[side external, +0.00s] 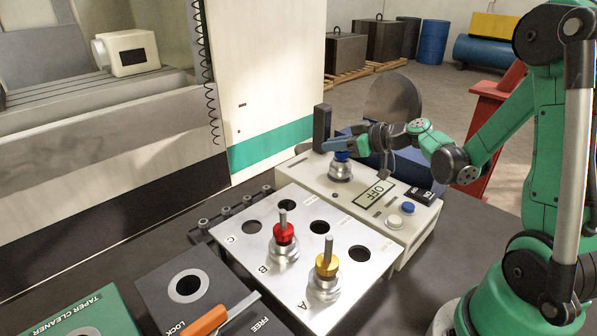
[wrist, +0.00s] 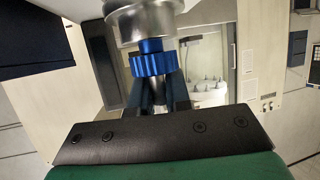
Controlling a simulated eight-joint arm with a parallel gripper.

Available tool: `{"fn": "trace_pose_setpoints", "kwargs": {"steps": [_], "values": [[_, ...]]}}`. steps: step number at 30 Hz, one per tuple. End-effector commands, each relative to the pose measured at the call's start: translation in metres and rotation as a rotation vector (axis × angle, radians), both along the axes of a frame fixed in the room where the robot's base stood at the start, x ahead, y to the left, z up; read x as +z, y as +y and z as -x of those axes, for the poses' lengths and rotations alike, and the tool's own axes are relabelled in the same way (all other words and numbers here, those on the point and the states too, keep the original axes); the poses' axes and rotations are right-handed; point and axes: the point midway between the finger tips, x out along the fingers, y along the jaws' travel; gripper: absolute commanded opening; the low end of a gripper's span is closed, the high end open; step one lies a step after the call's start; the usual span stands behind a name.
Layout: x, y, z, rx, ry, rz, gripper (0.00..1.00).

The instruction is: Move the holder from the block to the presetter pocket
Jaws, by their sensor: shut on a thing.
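The holder, with a blue collar (wrist: 158,65) and a silver body (wrist: 145,24), is at the presetter pocket; in the side view its silver body (side external: 341,170) stands upright there. I cannot tell whether it is fully seated. The presetter (side external: 315,180) is a pale box with an "OFF" display and a dark upright post. My gripper (side external: 343,146) is shut on the holder at its upper end, close to the post. The block (side external: 300,228) is a silver plate with several holes, marked A, B and C. The pocket opening is hidden under the holder.
A red-collared holder (side external: 284,240) and a yellow-collared holder (side external: 325,272) stand in the block. A dark lock fixture (side external: 165,283) with an orange-handled lever (side external: 205,319) and a green taper cleaner (side external: 95,312) are at the front left. A machine (side external: 270,80) stands behind.

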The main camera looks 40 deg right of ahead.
Motion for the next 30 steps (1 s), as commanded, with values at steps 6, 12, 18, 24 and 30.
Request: {"fn": "trace_pose_setpoints", "kwargs": {"steps": [6,12,18,24,30], "values": [[-0.003,0.0,0.0,0.0,-0.001,-0.001,0.0],[-0.003,0.0,0.0,0.0,-0.001,-0.001,0.18],[-0.003,0.0,0.0,0.0,-0.001,0.0,0.5],[-0.003,0.0,0.001,0.0,0.001,0.0,0.5],[0.004,-0.005,0.016,-0.005,0.001,-0.001,0.5]]}}
